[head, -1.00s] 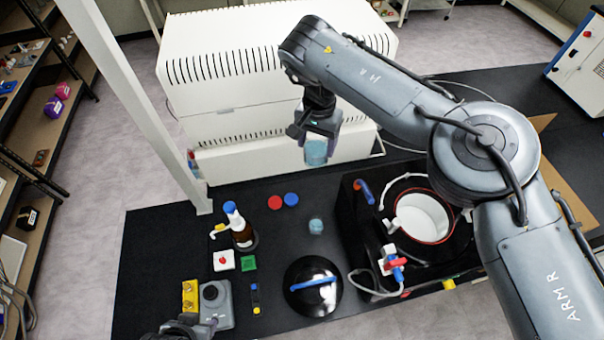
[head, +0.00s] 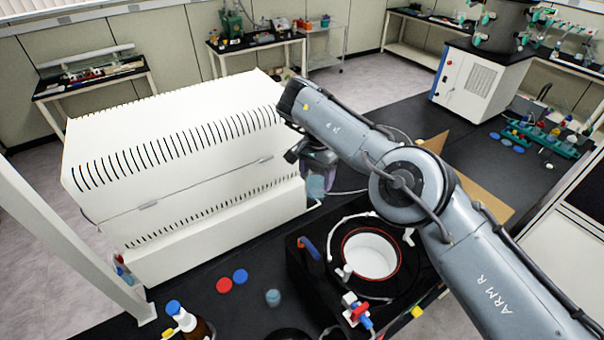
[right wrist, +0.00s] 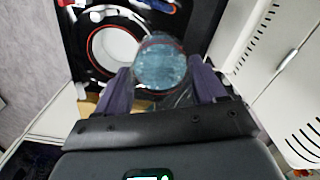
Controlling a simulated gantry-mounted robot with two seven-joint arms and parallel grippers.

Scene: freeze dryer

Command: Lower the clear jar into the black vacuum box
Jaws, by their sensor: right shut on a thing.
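The clear jar (head: 316,186) has bluish contents and is held by my right gripper (head: 318,172), up in the air left of and behind the black box. In the right wrist view the jar (right wrist: 160,66) sits between the two purple fingers of the gripper (right wrist: 165,88). The black vacuum box (head: 305,275) stands on the dark bench with its round top opening uncovered. A white round chamber with a red rim (head: 370,253) shows inside; the same chamber shows in the right wrist view (right wrist: 113,47), beyond the jar. My left gripper is out of the head view.
A big white slotted machine (head: 180,165) stands left of the jar. Red (head: 224,285) and blue (head: 240,276) caps and a small bluish jar (head: 273,297) lie on the bench left of the box. A red and blue valve (head: 357,311) sticks up at the box's front.

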